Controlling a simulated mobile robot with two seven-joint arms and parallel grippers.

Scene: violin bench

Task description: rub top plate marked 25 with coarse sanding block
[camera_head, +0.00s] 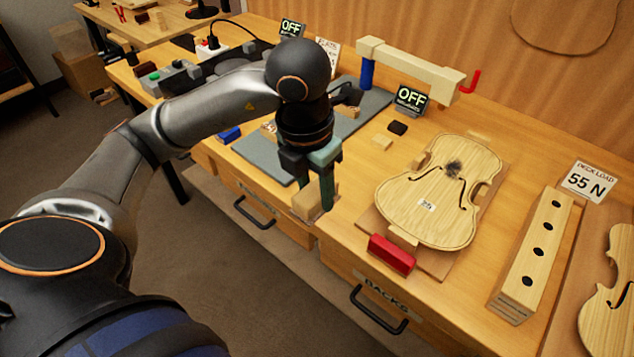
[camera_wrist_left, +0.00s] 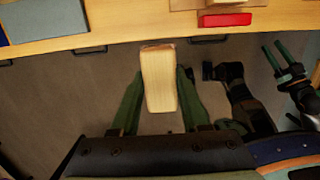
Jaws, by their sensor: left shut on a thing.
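The violin top plate marked 25 (camera_head: 405,207) lies on a board on the bench, with a dark smudge near its middle. My left gripper (camera_head: 320,194) points down near the bench's front edge, left of the plate and apart from it. It is shut on a pale wooden block (camera_head: 307,203), which shows between the fingers in the left wrist view (camera_wrist_left: 160,80). No grit mark shows on the block, so I cannot tell its grade. My right gripper (camera_wrist_left: 285,62) shows at the right of the left wrist view, its fingers apart and empty.
A red block (camera_head: 391,254) stands at the plate's front edge. A pale beam on a blue post (camera_head: 420,62) stands behind the plate, and a long block with dark holes (camera_head: 535,255) to its right. A grey mat (camera_head: 262,160) lies left.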

